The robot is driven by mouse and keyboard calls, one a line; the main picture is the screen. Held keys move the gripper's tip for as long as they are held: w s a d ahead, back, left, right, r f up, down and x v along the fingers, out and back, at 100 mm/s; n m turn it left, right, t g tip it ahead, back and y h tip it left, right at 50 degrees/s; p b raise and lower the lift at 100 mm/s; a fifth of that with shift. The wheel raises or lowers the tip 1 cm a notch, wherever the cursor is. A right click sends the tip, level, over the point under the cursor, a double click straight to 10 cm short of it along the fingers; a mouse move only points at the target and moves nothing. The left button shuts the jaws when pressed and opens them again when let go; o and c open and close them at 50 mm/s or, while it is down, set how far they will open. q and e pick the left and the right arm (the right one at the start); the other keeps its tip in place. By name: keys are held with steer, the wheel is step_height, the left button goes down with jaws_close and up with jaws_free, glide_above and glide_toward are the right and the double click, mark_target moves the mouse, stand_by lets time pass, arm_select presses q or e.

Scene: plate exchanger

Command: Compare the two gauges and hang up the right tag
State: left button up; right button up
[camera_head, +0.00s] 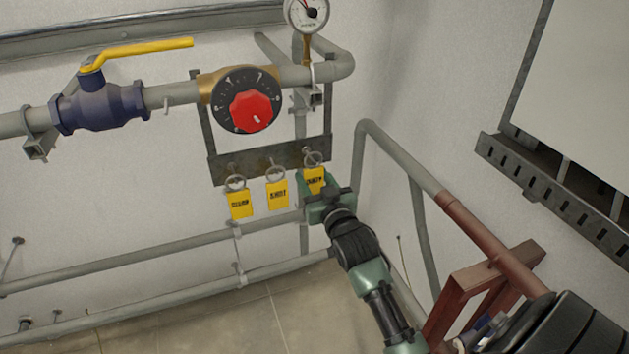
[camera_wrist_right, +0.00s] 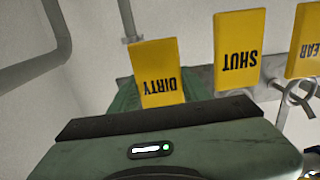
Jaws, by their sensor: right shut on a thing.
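Three yellow tags hang in a row on a dark metal bracket (camera_head: 270,160): a left tag (camera_head: 240,205), a middle SHUT tag (camera_head: 278,194) and a right DIRTY tag (camera_head: 314,177). My right gripper (camera_head: 315,185) is shut on the DIRTY tag, whose ring is still at its hook. In the right wrist view the DIRTY tag (camera_wrist_right: 158,70) rises from the jaws; the SHUT tag (camera_wrist_right: 239,50) and the partly cut-off left tag (camera_wrist_right: 305,45) are beside it. One round gauge (camera_head: 308,12) shows, cut by the top edge. A second gauge and my left gripper are out of view.
A black dial with a red knob (camera_head: 251,111) sits above the bracket. A blue valve with a yellow lever (camera_head: 140,47) is on the pipe at left. Grey pipes (camera_head: 390,150) and a reddish-brown frame (camera_head: 480,290) stand to the right of the tags.

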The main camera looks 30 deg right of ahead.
steer(key=shift+s, duration=0.1)
stand_by(0.3)
steer(key=shift+p+v, duration=0.65)
steer(key=shift+v, duration=0.65)
steer(key=shift+r+p+v, duration=0.1)
steer(key=shift+p+v, duration=0.45)
steer(key=shift+v, duration=0.8)
steer(key=shift+r+p+v, duration=0.15)
steer(key=shift+p+v, duration=0.35)
steer(key=shift+v, duration=0.85)
